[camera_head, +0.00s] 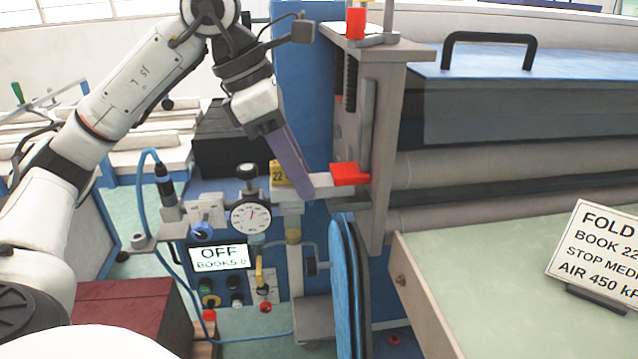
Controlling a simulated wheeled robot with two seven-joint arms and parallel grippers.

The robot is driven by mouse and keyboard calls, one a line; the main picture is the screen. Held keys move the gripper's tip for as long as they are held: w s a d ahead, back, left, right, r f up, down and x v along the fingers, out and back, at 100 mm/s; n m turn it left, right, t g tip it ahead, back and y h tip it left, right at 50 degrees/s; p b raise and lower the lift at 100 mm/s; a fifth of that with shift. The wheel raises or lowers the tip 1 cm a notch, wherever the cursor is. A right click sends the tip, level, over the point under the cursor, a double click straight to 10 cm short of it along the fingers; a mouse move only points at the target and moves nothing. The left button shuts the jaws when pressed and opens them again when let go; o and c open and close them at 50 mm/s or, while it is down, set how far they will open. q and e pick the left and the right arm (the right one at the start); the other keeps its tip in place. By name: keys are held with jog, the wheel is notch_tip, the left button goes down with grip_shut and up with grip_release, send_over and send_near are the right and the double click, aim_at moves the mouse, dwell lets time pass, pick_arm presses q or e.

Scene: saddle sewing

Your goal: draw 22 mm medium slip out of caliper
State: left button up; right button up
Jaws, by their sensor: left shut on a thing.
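A yellow piece marked 22, the 22 mm medium slip (279,174), shows just left of my left gripper's fingers. My left gripper (308,192) points down and is shut on the slip; the fingers hide the part between them. A pale bar with a red end block (350,174) shows right of the fingers; I cannot tell whether it is one piece with the slip. The caliper with its round dial (250,217) stands below and left of the slip. Whether the slip still touches the caliper's jaws is hidden. My right gripper is not in view.
A control panel with an OFF display (218,257) stands below the dial. A grey upright (380,150) of the roller machine rises close right of the red block. A pale green table (500,290) bears a FOLD sign (600,248). A blue hose (146,200) hangs left.

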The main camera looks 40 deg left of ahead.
aim_at(271, 163)
pick_arm(q)
jog(key=shift+s+a+f+b, duration=0.1)
jog(key=shift+s+a+b, duration=0.9)
jog(key=shift+s, duration=0.25)
jog(key=s+a+b, duration=0.2)
jog(key=s+b, duration=0.1)
jog(key=shift+s+a, duration=0.3)
jog(key=shift+a, duration=0.1)
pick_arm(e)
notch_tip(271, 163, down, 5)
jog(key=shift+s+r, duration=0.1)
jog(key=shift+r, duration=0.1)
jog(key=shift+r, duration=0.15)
pick_arm(q)
jog(key=shift+r+p, duration=1.8)
jog(key=shift+r, duration=0.25)
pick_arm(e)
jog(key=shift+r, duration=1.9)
